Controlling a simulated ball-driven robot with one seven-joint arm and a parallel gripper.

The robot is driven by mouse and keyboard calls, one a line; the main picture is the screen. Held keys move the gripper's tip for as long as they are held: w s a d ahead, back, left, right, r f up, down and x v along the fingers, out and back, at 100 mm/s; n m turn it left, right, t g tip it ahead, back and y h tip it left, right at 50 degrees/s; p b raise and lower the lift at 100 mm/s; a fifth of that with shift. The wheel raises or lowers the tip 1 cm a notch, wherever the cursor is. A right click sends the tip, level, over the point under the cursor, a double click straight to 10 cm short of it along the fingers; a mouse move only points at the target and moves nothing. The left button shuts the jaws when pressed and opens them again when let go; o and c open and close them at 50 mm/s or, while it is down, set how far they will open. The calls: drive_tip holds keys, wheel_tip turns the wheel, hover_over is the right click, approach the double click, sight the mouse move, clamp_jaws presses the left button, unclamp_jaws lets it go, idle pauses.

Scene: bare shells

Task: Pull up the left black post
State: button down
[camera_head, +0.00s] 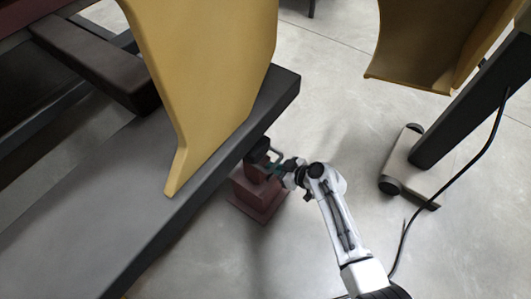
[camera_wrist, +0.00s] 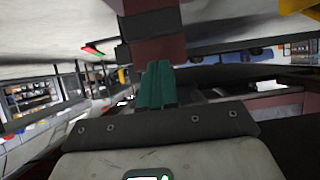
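A dark red block-like base (camera_head: 258,194) stands on the floor below the edge of the grey bench. A small black part (camera_head: 258,151) shows at its top, beside the bench edge; I cannot tell whether it is the left black post. My gripper (camera_head: 274,165) is close to this part, and contact is not clear. In the wrist view, the teal fingers (camera_wrist: 158,72) lie side by side with no visible gap and nothing seen between them. Beyond their tips are a dark red column (camera_wrist: 158,50) and a dark bar (camera_wrist: 150,24) across it.
Another yellow shell (camera_head: 430,45) hangs at the upper right. A grey stand foot (camera_head: 408,168) and a black cable (camera_head: 470,160) are at the right. The middle floor is clear.

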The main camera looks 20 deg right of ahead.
drive_tip(key=shift+r, duration=0.1)
drive_tip(key=shift+r+p, duration=4.2)
drive_tip(key=shift+r, duration=1.25)
drive_tip(key=shift+f+b, duration=1.5)
drive_tip(key=shift+b, duration=0.05)
drive_tip(key=s+d, duration=0.5)
drive_tip(key=s, duration=0.2)
drive_tip(key=shift+s+d, duration=0.15)
drive_tip(key=shift+d, duration=0.05)
